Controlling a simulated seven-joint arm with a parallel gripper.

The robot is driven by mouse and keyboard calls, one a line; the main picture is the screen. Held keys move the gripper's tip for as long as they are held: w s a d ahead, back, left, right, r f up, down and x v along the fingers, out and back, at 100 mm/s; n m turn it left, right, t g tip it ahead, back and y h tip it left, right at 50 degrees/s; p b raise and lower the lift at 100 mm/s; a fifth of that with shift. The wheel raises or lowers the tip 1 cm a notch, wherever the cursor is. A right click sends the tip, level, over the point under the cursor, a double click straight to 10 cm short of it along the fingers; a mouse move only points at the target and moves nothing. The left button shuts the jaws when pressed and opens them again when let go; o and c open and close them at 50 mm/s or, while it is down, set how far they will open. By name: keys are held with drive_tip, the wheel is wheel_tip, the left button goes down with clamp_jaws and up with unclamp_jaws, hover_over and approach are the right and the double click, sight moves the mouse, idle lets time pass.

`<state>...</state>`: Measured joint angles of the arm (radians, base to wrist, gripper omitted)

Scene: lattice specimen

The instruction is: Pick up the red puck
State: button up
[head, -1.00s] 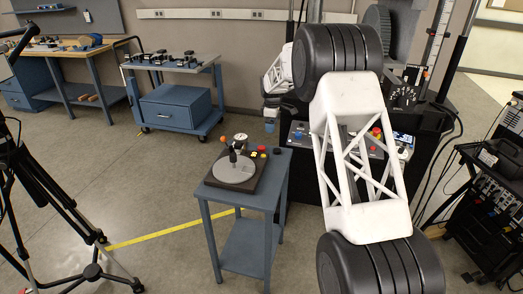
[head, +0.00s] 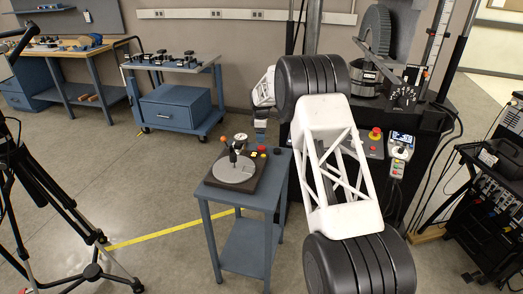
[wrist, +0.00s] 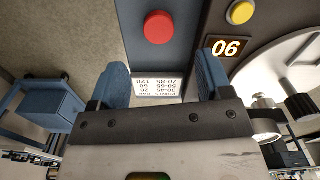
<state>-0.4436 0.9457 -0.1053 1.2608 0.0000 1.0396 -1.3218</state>
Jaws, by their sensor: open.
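My gripper (head: 260,137) hangs at the far side of the table in the head view, partly hidden by my arm. In the wrist view its two blue fingers (wrist: 162,75) are spread apart with nothing between them. The fingers are apart from the puck.
The small table (head: 210,190) carries a board with a grey disc (head: 236,172), an orange-topped upright part and a dial gauge (head: 240,138).

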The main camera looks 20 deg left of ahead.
sight(261, 147)
drive_tip(key=shift+f, duration=1.05)
drive_tip(key=shift+f, duration=0.1)
drive_tip(key=shift+w+f, duration=0.1)
drive_tip(key=shift+f, duration=2.4)
drive_tip(key=c, duration=1)
drive_tip(key=shift+r, duration=0.1)
